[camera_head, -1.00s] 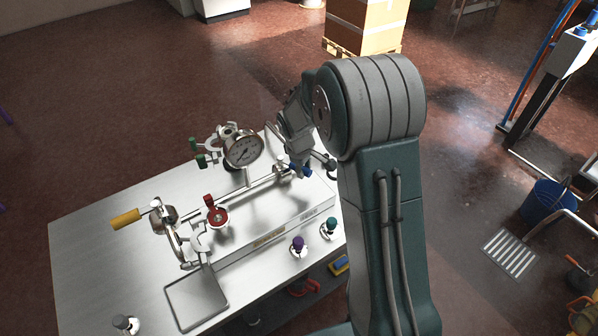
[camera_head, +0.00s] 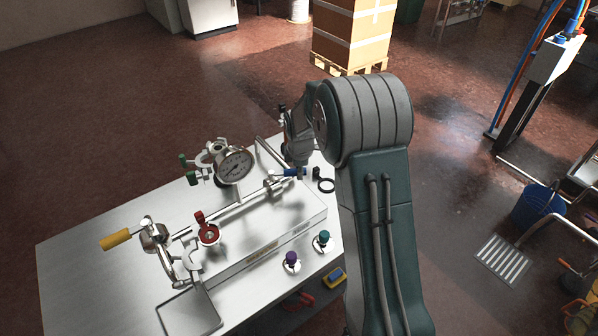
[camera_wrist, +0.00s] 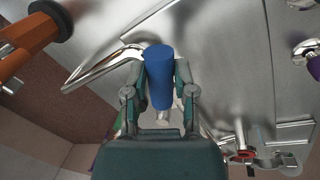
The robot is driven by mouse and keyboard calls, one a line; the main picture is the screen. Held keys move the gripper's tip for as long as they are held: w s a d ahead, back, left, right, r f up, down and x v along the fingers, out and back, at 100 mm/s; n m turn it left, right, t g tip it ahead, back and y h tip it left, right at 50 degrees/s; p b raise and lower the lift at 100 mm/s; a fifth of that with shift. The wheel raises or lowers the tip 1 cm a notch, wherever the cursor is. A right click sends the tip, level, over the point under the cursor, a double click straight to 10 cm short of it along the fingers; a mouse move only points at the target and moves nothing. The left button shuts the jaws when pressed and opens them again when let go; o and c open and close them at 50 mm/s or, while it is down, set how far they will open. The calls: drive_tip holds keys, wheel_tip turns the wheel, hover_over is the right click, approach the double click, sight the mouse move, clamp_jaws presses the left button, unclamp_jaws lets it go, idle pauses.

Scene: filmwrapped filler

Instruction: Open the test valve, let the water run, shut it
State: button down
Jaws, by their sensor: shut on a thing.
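A blue valve handle (camera_head: 290,172) stands at the right end of the steel pipe (camera_head: 240,205) on the bench. In the wrist view the blue handle (camera_wrist: 160,78) lies between the two fingers of my gripper (camera_wrist: 160,85), which are shut on it. In the head view my gripper (camera_head: 294,157) is partly hidden by my arm. A pressure gauge (camera_head: 235,166), a red-handled valve (camera_head: 207,232), green handles (camera_head: 190,178) and a yellow handle (camera_head: 116,240) sit along the pipework. A shallow metal tray (camera_head: 163,312) lies below the left end. I see no running water.
Purple (camera_head: 291,258) and teal (camera_head: 323,236) knobs stand along the bench's front side. A boxed pallet (camera_head: 350,35), a blue bucket (camera_head: 536,207) and a floor drain (camera_head: 502,259) are away from the bench.

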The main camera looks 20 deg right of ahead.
drive_tip(key=shift+f, duration=0.25)
drive_tip(key=shift+c, duration=2.2)
unclamp_jaws()
drive_tip(key=shift+r, duration=0.1)
drive_tip(key=shift+r, duration=0.35)
wheel_tip(320, 180, up, 11)
drive_tip(key=s, duration=0.2)
drive_tip(key=shift+a, duration=0.2)
